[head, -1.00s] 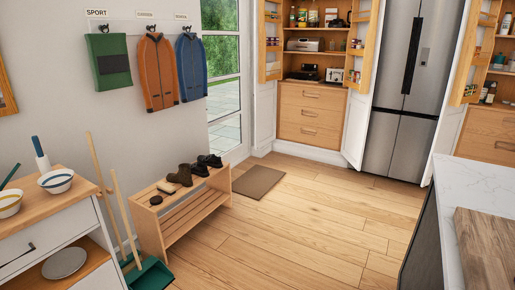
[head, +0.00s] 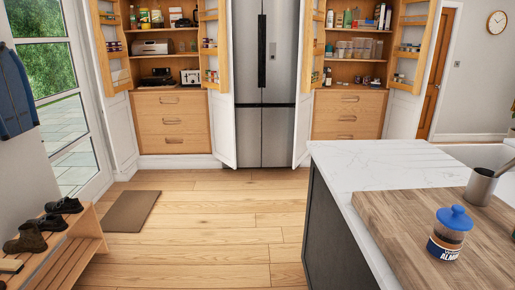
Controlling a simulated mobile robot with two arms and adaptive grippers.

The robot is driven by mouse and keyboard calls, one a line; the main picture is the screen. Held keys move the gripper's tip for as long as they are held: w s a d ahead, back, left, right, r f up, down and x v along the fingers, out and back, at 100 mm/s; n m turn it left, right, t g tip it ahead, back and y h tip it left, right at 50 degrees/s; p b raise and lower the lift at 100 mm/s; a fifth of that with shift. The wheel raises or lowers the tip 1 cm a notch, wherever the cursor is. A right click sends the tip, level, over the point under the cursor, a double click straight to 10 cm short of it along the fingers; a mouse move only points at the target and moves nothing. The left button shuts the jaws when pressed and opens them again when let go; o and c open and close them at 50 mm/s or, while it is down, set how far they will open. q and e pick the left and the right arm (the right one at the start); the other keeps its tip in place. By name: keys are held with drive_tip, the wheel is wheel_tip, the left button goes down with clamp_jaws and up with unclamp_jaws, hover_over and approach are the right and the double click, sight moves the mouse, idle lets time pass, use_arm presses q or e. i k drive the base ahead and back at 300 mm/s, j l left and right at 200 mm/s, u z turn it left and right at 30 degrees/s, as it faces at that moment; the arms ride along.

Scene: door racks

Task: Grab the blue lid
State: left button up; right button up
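The blue lid (head: 455,217) is round with a knob on top. It sits on a clear jar (head: 447,241) with a dark blue label that reads "ALMO...", with brown contents. The jar stands upright on a wooden board (head: 401,236) on the island at the lower right of the head view. Neither of my grippers is in view.
The island's white worktop (head: 365,158) carries the board, with a metal utensil pot (head: 481,186) behind the jar on the right. A shoe bench (head: 82,243) stands at lower left. The wooden floor (head: 205,225) between them is clear, apart from a brown doormat (head: 132,211).

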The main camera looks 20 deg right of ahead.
sight(455, 218)
drive_tip(key=i+j+z, duration=0.15)
drive_tip(key=z, duration=0.35)
drive_tip(key=i+j+z, duration=0.15)
drive_tip(key=z, duration=0.35)
drive_tip(key=i+j+z, duration=0.1)
drive_tip(key=j+z, duration=0.15)
drive_tip(key=z, duration=0.2)
drive_tip(key=j+z, duration=0.25)
drive_tip(key=z, duration=0.25)
drive_tip(key=j+z, duration=0.3)
drive_tip(key=z, duration=0.2)
drive_tip(key=i+j, duration=0.05)
